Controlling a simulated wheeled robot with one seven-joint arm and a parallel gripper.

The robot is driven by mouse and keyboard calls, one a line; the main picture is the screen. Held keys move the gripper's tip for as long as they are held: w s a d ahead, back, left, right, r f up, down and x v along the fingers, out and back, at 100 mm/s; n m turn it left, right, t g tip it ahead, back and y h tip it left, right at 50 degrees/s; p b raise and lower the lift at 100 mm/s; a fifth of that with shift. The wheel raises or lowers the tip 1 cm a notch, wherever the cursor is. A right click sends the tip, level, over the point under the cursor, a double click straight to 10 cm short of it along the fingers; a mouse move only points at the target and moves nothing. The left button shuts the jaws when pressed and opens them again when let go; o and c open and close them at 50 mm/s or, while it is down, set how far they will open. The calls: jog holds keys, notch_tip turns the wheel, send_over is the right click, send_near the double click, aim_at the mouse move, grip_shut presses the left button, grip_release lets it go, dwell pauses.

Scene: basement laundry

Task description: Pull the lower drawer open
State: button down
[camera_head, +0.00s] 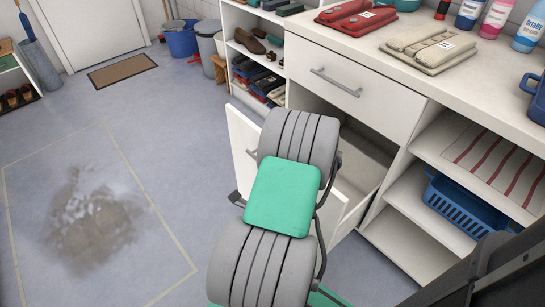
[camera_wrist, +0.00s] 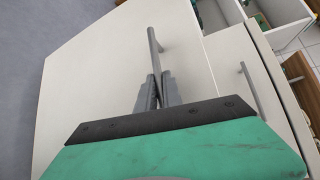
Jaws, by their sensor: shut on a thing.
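The lower drawer (camera_head: 242,140) stands well out from the white cabinet, with its box open behind the front. Its white front also fills much of the wrist view (camera_wrist: 85,85). In the wrist view my gripper (camera_wrist: 157,80) is shut on the grey bar handle (camera_wrist: 153,42) of this drawer. In the head view my grey and green arm covers the gripper and most of the handle. The closed upper drawer (camera_head: 345,85) sits above it with its own bar handle (camera_head: 335,82).
Open shelves right of the drawers hold a striped cloth (camera_head: 500,160) and a blue basket (camera_head: 455,205). Shoe shelves (camera_head: 260,75) stand to the left. Bottles and folded items cover parts of the countertop (camera_head: 460,90). The floor (camera_head: 160,125) to the left is largely clear, with a dirty patch (camera_head: 90,220).

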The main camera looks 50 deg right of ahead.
jog(key=a, duration=0.2)
jog(key=w+a, duration=0.1)
jog(key=a, duration=0.2)
jog(key=c, duration=1.8)
grip_release()
jog(key=shift+d, duration=0.1)
jog(key=shift+o, duration=0.2)
